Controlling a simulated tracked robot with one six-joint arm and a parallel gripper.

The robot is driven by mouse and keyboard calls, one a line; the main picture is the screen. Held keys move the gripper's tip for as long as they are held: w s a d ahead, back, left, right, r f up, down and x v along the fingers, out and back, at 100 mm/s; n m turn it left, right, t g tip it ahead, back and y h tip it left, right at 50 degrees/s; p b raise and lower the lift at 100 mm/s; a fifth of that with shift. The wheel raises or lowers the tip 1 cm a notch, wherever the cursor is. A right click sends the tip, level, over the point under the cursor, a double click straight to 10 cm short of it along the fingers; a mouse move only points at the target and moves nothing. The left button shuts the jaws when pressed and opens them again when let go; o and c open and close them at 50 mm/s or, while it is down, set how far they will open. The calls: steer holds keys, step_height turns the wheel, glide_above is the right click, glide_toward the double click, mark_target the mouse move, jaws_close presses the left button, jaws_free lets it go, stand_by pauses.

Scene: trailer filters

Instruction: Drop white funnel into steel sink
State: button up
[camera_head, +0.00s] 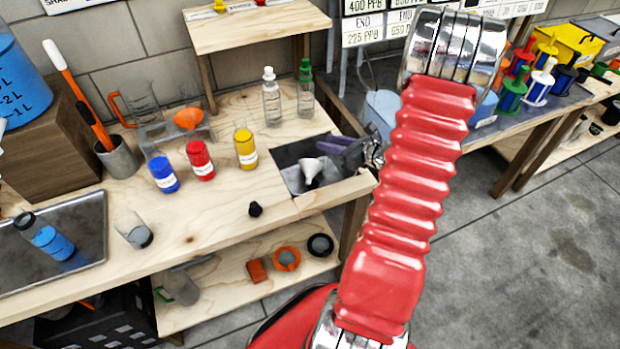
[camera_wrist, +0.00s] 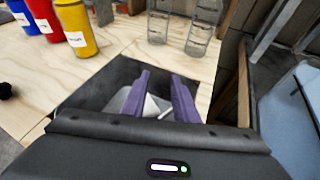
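The white funnel (camera_head: 311,168) shows within the opening of the steel sink (camera_head: 287,158), wide end up and narrow end down in the head view. I cannot tell whether it touches the sink floor. My gripper (camera_head: 333,145) is over the right back part of the sink, with its purple fingers pointing left. In the wrist view the two fingers (camera_wrist: 163,95) are apart, with a clear gap. The funnel (camera_wrist: 153,108) shows beyond and between them, partly hidden by the left finger and gripper body. The sink (camera_wrist: 92,92) surrounds it as a dark recess.
Blue (camera_head: 162,173), red (camera_head: 200,160) and yellow (camera_head: 246,148) bottles stand left of the sink. Two clear bottles (camera_head: 271,100) stand behind it. A small black stopper (camera_head: 255,209) lies in front. An orange funnel (camera_head: 189,118) sits in a rack. The bench front is mostly clear.

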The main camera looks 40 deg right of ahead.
steer(key=v, duration=1.2)
steer(key=shift+s, duration=0.2)
steer(key=shift+r, duration=0.1)
stand_by(0.4)
